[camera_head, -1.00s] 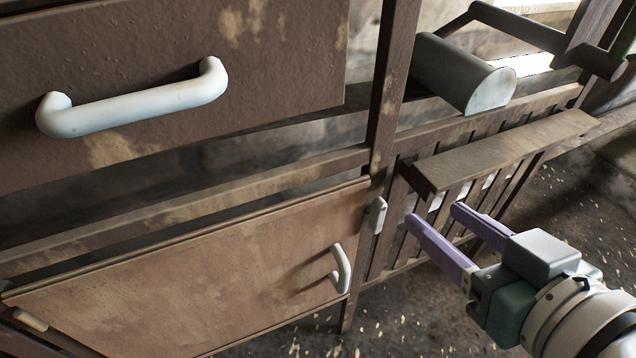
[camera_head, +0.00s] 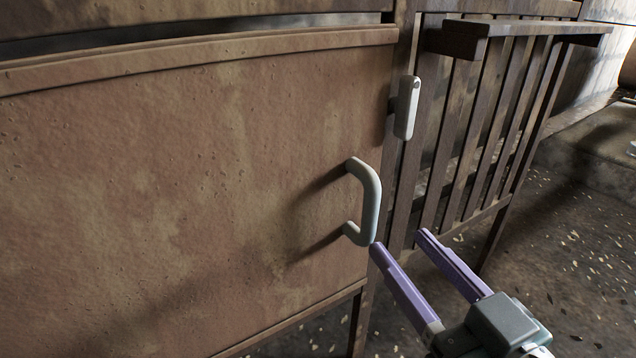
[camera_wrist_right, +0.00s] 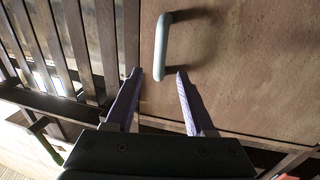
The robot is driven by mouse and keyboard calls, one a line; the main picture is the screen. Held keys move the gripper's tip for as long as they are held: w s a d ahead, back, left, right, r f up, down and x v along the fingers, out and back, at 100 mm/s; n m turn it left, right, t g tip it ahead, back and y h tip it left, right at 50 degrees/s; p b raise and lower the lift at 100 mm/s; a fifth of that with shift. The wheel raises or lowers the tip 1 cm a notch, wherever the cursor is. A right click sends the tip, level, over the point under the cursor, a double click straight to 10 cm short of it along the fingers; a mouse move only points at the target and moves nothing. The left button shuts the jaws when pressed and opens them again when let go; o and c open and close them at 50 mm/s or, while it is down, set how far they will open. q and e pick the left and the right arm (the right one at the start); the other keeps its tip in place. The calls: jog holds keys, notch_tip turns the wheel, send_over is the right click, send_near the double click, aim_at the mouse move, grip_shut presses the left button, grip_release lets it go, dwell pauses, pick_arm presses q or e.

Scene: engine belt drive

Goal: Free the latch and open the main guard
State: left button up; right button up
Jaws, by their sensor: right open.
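The main guard (camera_head: 180,190) is a rusty brown panel, closed against its frame as far as I can see. Its pale C-shaped handle (camera_head: 369,200) stands upright near the right edge. The pale latch (camera_head: 406,107) is a short bar standing nearly upright at the post just right of the guard. I cannot tell whether it overlaps the guard's edge. My right gripper (camera_head: 400,241) is open and empty, its purple fingers at the handle's lower end. In the right wrist view, the handle (camera_wrist_right: 163,45) has its lower end between the fingertips (camera_wrist_right: 157,73), apparently not gripped. My left gripper is out of view.
A slatted brown rack (camera_head: 480,120) with a ledge (camera_head: 530,29) stands right of the post, close to my right gripper. A frame rail (camera_head: 200,55) runs above the guard. The floor (camera_head: 560,260) at the right is open, with scattered pale flecks.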

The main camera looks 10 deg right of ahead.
aim_at(375, 214)
jog(key=w+b, duration=0.1)
jog(key=w, duration=0.1)
jog(key=w+b, duration=0.1)
jog(key=w, duration=0.2)
jog(key=w+a+b, duration=0.1)
jog(key=w, duration=0.1)
jog(key=shift+w, duration=0.3)
jog(key=shift+w+a+b, duration=0.1)
jog(key=shift+w+b, duration=0.2)
jog(key=shift+w, duration=0.2)
grip_shut()
dwell(0.6)
